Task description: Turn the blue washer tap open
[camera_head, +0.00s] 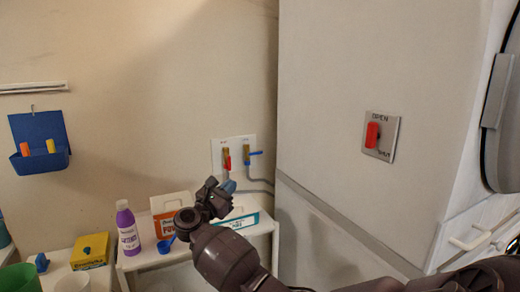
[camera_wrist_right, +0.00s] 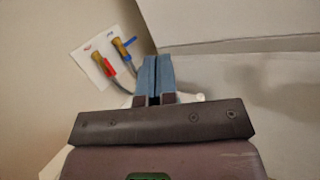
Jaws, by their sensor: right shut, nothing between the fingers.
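The blue washer tap (camera_head: 256,153) sits on a white wall plate (camera_head: 216,147), with its blue handle lying roughly level across the brass valve. It also shows in the wrist view (camera_wrist_right: 129,42), up and left of the fingers. A red tap (camera_head: 227,162) is beside it on the left, its handle pointing down; the wrist view shows it too (camera_wrist_right: 109,67). My right gripper (camera_head: 229,187) is below the plate in the head view, its blue fingers (camera_wrist_right: 157,62) shut with nothing between them, apart from both taps. My left gripper is out of view.
A large white cabinet (camera_head: 330,110) with a red switch (camera_head: 372,134) stands close on the right. Grey hoses (camera_head: 262,183) run from the taps.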

